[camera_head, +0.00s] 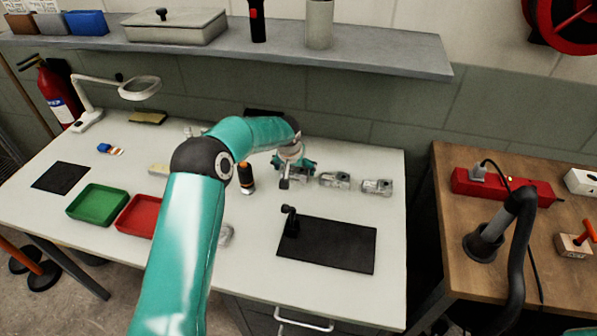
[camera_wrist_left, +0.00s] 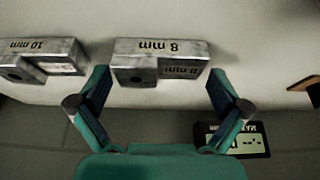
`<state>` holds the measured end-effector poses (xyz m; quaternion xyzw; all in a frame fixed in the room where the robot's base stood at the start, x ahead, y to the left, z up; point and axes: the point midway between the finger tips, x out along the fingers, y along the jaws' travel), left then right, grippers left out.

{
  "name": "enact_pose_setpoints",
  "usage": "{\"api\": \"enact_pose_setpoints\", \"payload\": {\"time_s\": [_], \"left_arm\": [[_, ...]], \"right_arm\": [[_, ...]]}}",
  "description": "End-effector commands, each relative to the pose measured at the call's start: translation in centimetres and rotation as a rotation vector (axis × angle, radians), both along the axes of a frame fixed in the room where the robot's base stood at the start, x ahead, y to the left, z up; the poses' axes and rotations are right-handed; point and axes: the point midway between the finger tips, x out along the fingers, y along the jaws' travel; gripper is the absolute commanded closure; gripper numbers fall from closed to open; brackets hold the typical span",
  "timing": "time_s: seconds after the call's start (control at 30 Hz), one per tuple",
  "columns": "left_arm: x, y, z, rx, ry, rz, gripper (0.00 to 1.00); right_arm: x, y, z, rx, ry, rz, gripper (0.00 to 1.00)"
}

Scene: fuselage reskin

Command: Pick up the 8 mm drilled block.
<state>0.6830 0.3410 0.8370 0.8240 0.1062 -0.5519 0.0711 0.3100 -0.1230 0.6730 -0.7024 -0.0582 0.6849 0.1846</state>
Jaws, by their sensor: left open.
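In the left wrist view, the grey metal 8 mm drilled block (camera_wrist_left: 135,65) lies on the pale bench top, its label upside down. My left gripper (camera_wrist_left: 158,78) is open, with its fingers spread on either side of the block's near edge; I see no grip on it. In the head view, my left gripper (camera_head: 289,166) is over the leftmost of the blocks in the row and partly hides it. The 10 mm block (camera_wrist_left: 45,65) lies to the left in the wrist view. My right gripper is not in view.
Two more metal blocks (camera_head: 335,180) (camera_head: 377,187) lie to the right on the bench (camera_head: 365,205). A black mat (camera_head: 340,248) lies in front. An orange-and-black tool (camera_head: 246,178) stands left of the gripper. The wall shelf (camera_head: 380,60) overhangs the back.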

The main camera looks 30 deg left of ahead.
Motion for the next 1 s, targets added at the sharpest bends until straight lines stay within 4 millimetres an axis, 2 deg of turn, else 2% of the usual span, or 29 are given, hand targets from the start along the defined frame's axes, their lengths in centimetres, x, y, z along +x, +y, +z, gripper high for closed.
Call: {"api": "enact_pose_setpoints", "payload": {"time_s": [0.3, 0.7, 1.0], "left_arm": [[0.25, 0.07, -0.58, 0.0, -0.001, 0.0, 0.02], [0.27, -0.02, -0.54, 0.0, -0.001, -0.001, 0.68], [0.4, -0.03, -0.01, 0.001, -0.006, -0.002, 0.68]], "right_arm": [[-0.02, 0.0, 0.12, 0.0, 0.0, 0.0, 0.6], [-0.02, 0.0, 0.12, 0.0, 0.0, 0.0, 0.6], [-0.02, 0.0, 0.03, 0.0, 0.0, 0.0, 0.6]]}}
